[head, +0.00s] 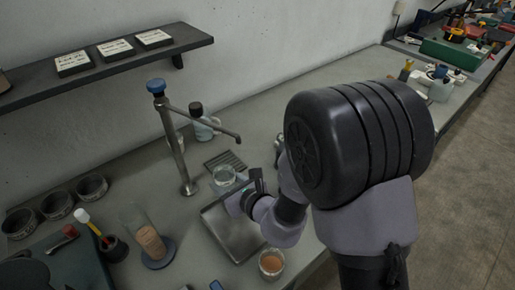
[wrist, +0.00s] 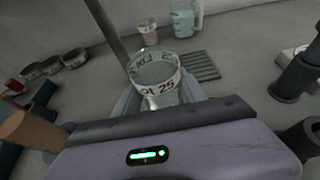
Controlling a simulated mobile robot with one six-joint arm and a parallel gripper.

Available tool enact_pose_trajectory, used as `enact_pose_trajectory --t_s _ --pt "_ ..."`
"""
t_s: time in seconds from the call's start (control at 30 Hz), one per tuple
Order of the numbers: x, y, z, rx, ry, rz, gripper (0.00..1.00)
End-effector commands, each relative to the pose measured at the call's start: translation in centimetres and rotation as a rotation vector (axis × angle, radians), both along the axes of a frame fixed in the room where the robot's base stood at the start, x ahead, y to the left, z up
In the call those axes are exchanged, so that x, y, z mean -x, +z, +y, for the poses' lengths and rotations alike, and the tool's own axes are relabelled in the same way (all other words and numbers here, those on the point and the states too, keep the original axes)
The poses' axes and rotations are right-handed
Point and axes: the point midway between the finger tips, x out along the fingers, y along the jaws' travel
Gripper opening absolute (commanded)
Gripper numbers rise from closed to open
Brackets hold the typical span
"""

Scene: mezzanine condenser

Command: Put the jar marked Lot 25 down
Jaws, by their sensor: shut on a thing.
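The clear glass jar marked Lot 25 (wrist: 156,88) is between the fingers of my gripper (wrist: 158,97) in the wrist view. It looks upright, with a white printed band around it. In the head view the jar (head: 224,176) shows just beyond my gripper (head: 236,196), near the back edge of the metal tray (head: 213,238). My gripper is shut on the jar. The jar's base is hidden, so I cannot tell whether it touches anything below.
A tap post (head: 173,140) stands left of the jar, its spout reaching over behind it. A slotted grate (wrist: 200,65) lies behind right. A bottle (head: 201,125) stands behind. A tall glass cylinder (head: 147,236) and a small brown-filled jar (head: 271,262) stand nearer.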

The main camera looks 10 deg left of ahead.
Motion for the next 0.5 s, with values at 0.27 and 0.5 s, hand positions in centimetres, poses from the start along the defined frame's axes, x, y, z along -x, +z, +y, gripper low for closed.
enact_pose_trajectory --t_s 0.27,0.5 --pt "-9.1 -1.2 2.9 -0.001 -0.001 -0.004 0.0" --pt "-13.3 -1.5 4.2 0.0 -0.002 0.0 0.0"
